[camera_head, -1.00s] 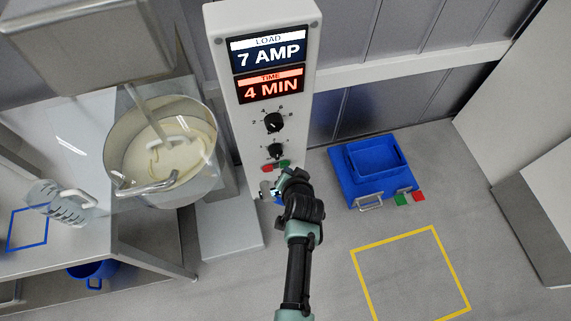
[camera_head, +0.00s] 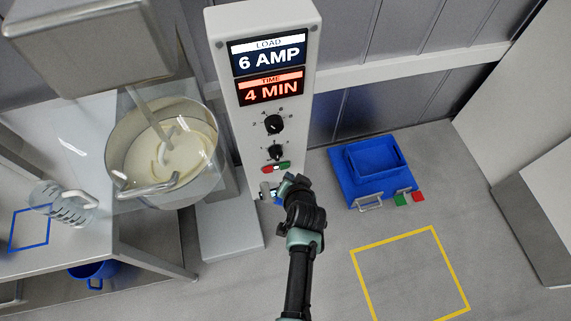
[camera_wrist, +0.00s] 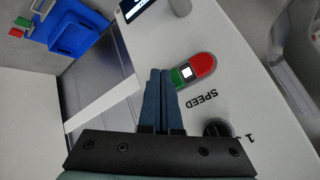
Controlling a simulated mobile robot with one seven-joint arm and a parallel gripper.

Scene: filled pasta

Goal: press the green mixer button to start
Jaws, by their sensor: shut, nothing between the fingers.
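The mixer's control column shows a red button (camera_head: 266,169) on the left and a green button (camera_head: 284,166) on the right, with a small white light between them. In the wrist view the green button (camera_wrist: 176,77) lies just right of my fingertips, partly covered by them, and the red button (camera_wrist: 202,64) is farther right. My gripper (camera_head: 286,182) is just below the green button in the head view. It also shows in the wrist view (camera_wrist: 160,74), with both fingers together and nothing between them. I cannot tell whether they touch the button.
The column's screens (camera_head: 268,62) read 6 AMP and 4 MIN, with two dark knobs below. The mixer bowl (camera_head: 205,165) holds pale dough at left. A blue machine (camera_head: 355,185) with its own green and red buttons stands right. The yellow floor square (camera_head: 362,270) is empty.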

